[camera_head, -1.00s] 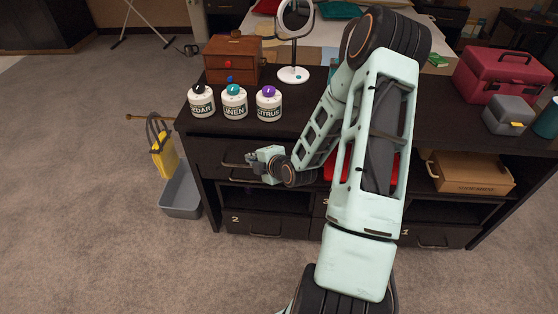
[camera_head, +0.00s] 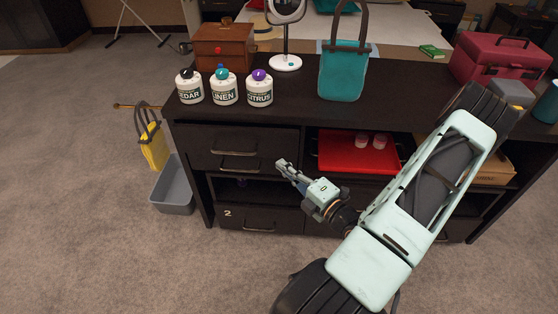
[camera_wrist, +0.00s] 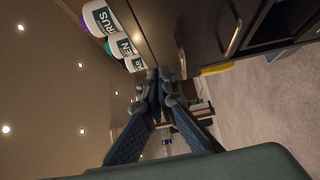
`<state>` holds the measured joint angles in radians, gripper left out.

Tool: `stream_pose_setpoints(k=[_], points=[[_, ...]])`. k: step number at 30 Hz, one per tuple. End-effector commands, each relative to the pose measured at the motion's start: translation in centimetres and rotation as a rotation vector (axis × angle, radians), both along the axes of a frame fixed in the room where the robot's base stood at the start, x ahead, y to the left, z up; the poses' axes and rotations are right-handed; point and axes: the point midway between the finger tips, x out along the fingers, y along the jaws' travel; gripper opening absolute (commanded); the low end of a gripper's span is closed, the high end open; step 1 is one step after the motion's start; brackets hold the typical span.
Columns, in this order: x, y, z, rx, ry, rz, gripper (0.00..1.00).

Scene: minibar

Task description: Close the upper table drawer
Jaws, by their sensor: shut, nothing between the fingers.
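The upper table drawer (camera_head: 225,140) is a dark front at the left of the table, below the tabletop. A metal handle (camera_head: 238,153) shows on it, with a second handle just below. Whether its front is fully flush with the table I cannot tell. The dark fronts and a handle (camera_wrist: 231,42) also show in the wrist view. My gripper (camera_head: 280,164) is shut and empty, in front of the right end of the drawer area, pointing left. Its fingertips (camera_wrist: 157,82) meet in the wrist view. I see no clear contact with the drawer.
The dark table (camera_head: 300,108) carries three labelled jars, a wooden box, a mirror, a teal bag (camera_head: 343,72) and a red case. A red tray (camera_head: 355,155) sits in an open compartment. A grey bin (camera_head: 173,190) stands left. The front floor is clear.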

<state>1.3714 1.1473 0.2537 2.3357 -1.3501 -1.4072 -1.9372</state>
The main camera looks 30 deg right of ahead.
Motion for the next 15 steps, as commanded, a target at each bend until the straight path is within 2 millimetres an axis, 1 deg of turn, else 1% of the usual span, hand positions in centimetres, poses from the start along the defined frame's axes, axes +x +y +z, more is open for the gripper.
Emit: stream_pose_setpoints(k=[6, 12, 15], points=[[4.6, 0.8, -0.1, 0.0, -0.002, 0.003, 0.0], [8.7, 1.5, 0.0, 0.001, 0.0, 0.002, 0.0], [9.9, 0.1, -0.1, -0.002, 0.0, -0.002, 0.0]])
